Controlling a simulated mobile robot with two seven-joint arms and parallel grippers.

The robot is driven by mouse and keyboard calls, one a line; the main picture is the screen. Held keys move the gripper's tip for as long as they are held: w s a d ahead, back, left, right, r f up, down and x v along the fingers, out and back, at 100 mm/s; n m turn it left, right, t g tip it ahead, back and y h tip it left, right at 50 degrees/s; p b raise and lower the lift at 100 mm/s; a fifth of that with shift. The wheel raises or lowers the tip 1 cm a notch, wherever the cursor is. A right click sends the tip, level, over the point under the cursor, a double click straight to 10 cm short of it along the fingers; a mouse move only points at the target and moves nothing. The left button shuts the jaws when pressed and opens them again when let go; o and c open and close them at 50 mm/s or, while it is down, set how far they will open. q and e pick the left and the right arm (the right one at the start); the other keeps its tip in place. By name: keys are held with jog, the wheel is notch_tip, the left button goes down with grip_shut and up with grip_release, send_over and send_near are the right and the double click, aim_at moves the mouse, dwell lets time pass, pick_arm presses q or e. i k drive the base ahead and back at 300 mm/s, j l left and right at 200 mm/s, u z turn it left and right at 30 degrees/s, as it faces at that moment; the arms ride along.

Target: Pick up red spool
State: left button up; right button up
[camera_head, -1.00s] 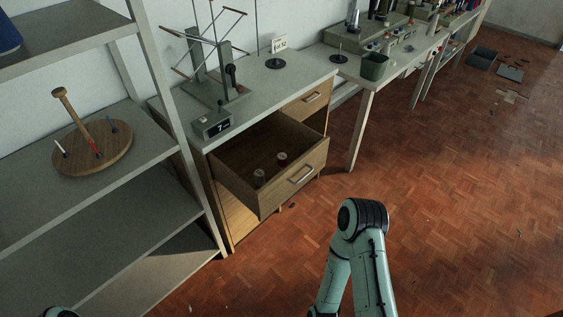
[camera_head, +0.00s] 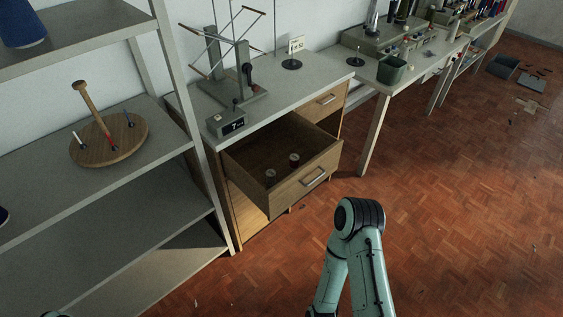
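A round wooden stand (camera_head: 88,156) with a tall wooden post and small pegs is on the left shelf; a narrow red piece (camera_head: 109,137) shows on it, too small to tell if it is a spool. Two small pale-topped spools (camera_head: 294,159) (camera_head: 270,174) stand in the open wooden drawer (camera_head: 301,191); their colour is unclear. Several coloured items, some red, stand on the far table at the top right. Neither of my grippers is in view; only arm links show at the bottom.
Grey shelves (camera_head: 60,245) fill the left side, with a blue spool (camera_head: 22,24) on top. Parquet floor (camera_head: 460,210) at right is mostly clear.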

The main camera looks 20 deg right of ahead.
aim_at(294, 161)
jog(key=l+u, duration=0.2)
jog(key=u, duration=0.2)
jog(key=l+u, duration=0.15)
jog(key=u, duration=0.3)
jog(key=l+u, duration=0.2)
jog(key=u, duration=0.2)
jog(key=k+l+u, duration=0.2)
jog(key=l, duration=0.15)
jog(key=l+u, duration=0.25)
jog(key=k+l+u, duration=0.35)
jog(key=k+l, duration=0.2)
jog(key=l, duration=0.15)
jog(key=k+l+u, duration=0.15)
jog(key=k+l, duration=0.2)
jog(key=l, duration=0.15)
